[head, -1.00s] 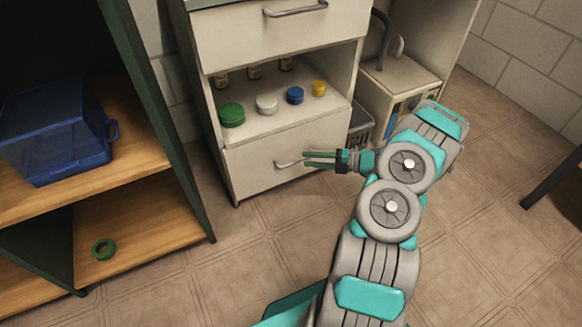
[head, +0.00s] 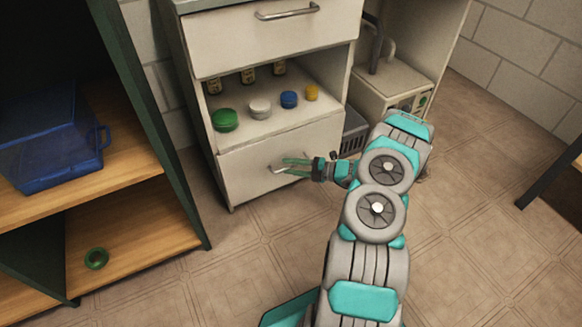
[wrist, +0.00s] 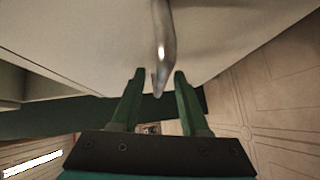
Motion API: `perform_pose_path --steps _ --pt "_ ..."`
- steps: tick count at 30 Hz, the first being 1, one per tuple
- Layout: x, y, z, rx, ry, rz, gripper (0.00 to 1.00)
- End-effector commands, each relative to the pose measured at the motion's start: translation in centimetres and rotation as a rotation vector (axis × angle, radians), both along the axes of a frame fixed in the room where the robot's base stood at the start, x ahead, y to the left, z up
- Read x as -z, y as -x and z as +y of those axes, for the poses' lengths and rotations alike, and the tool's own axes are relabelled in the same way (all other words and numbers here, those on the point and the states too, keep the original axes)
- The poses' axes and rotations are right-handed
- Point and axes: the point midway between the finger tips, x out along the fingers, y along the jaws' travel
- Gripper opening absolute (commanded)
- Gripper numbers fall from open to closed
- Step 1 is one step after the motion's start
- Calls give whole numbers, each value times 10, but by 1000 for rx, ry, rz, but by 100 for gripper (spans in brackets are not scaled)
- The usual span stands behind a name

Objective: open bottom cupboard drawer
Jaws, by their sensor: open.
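The white cupboard's bottom drawer (head: 244,171) is shut, below an open shelf. Its metal bar handle (head: 277,169) is on the drawer front. My gripper (head: 285,167) is at this handle, its green fingers reaching in from the right. In the wrist view the handle (wrist: 162,45) runs down from the top, and its lower end shows near the gap between the open fingers (wrist: 159,75). I cannot tell whether the fingers touch it.
A top drawer (head: 270,38) is shut. A dark green rack (head: 160,125) with a blue crate (head: 50,155) stands left. Tiled floor in front is clear.

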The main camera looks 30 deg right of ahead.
Motion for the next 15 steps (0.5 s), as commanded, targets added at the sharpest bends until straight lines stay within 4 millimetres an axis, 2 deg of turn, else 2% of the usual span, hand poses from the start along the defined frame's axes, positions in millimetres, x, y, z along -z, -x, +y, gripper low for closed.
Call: perform_pose_path --steps 6,15 --pt "0 0 0 0 0 0 44" --pt "0 0 0 0 0 0 10"
